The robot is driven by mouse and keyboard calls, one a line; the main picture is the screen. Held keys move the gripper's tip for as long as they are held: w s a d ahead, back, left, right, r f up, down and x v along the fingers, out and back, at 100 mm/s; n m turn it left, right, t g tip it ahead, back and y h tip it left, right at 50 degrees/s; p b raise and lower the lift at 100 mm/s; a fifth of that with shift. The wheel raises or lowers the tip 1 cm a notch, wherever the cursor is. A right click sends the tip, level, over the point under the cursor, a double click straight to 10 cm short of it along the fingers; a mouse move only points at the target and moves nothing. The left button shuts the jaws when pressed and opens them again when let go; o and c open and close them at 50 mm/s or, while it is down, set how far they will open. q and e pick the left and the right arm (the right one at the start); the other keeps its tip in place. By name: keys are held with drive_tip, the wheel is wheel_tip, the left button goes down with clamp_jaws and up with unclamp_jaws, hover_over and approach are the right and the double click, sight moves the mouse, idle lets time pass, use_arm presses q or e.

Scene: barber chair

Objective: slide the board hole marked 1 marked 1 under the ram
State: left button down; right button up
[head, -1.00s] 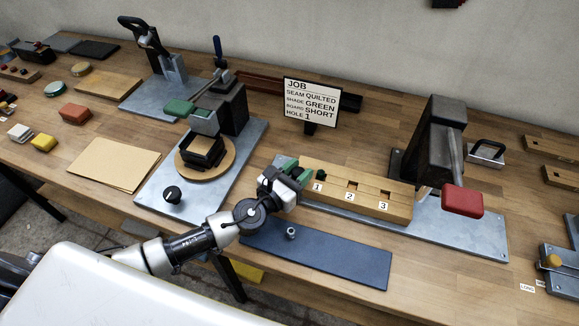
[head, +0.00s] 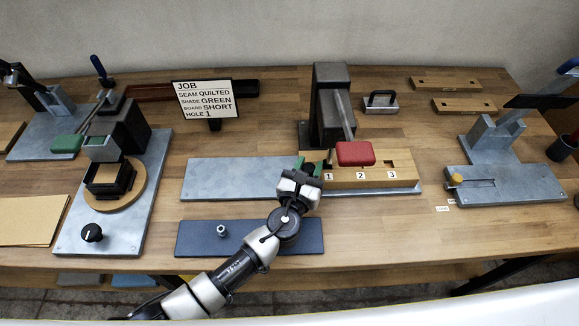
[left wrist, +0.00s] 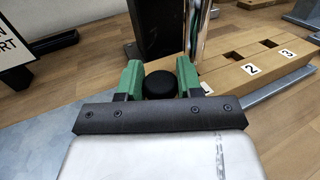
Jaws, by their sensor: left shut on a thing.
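The wooden board (head: 345,181) lies on a long metal base plate (head: 230,178), at the plate's right part. Its labels 1, 2 and 3 run left to right. The dark press column (head: 330,90) stands behind the board's left part. Its lever and red handle (head: 356,153) come forward over the board. The ram's tip and hole 1 are hidden, so I cannot tell their exact alignment. My left gripper (head: 300,165) is at the board's left end. In the left wrist view its green fingers are shut on a black knob (left wrist: 160,84). My right gripper is not in view.
A job sign (head: 206,98) reads hole 1, board short. A blue mat (head: 200,238) lies in front of the plate. Another press (head: 120,125) stands at the left. Two spare wooden pieces (head: 463,106) lie at the back right. A metal fixture (head: 500,185) stands at the right.

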use_arm(q)
drive_tip(key=shift+d, duration=0.45)
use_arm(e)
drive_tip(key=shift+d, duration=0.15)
use_arm(q)
drive_tip(key=shift+s, duration=0.1)
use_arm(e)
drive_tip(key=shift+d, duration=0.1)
use_arm(q)
drive_tip(key=c, duration=1.2)
unclamp_jaws()
drive_tip(key=o, duration=0.4)
drive_tip(key=shift+d, duration=0.25)
drive_tip(key=shift+s+a+f, duration=0.1)
drive_tip(key=shift+s+a, duration=0.15)
drive_tip(key=shift+a, duration=0.05)
drive_tip(key=v, duration=0.9)
drive_tip(key=shift+d+b, duration=0.1)
drive_tip(key=shift+b, duration=0.2)
drive_tip(key=shift+s+a, duration=0.25)
drive_tip(key=shift+s, duration=0.25)
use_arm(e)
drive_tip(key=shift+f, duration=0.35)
